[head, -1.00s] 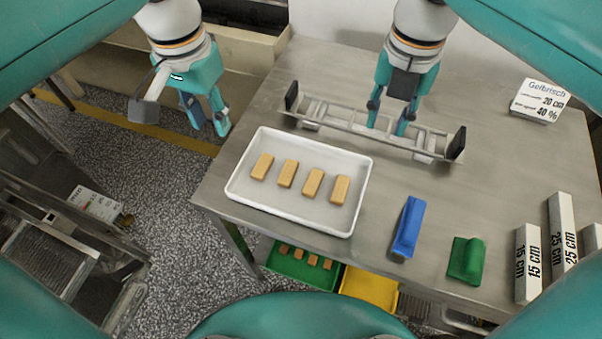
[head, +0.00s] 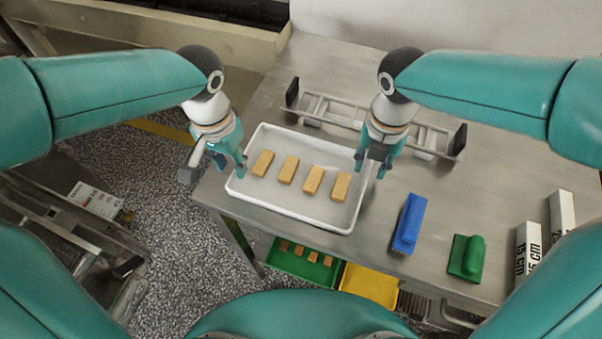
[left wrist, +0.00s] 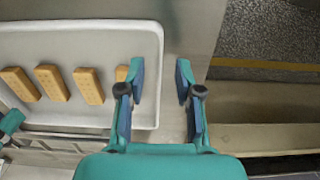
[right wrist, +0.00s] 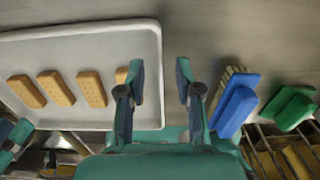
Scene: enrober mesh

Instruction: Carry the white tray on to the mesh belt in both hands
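The white tray (head: 290,211) lies on the steel table with several tan biscuits (head: 288,170) in a row. My left gripper (head: 233,172) is open at the tray's left edge. In the left wrist view its fingers (left wrist: 159,80) stand apart with the tray's rim (left wrist: 160,62) between them or just below. My right gripper (head: 371,172) is open at the tray's right edge. In the right wrist view its fingers (right wrist: 158,80) also straddle the rim (right wrist: 159,58). Contact cannot be told. A machine with a mesh-like surface (head: 45,265) stands at lower left, partly hidden.
A metal frame with black end plates (head: 322,108) lies behind the tray. A blue-handled brush (head: 409,223) and a green block (head: 466,257) lie to its right. Green (head: 300,265) and yellow (head: 369,287) trays sit below the table. Open floor lies left of the table.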

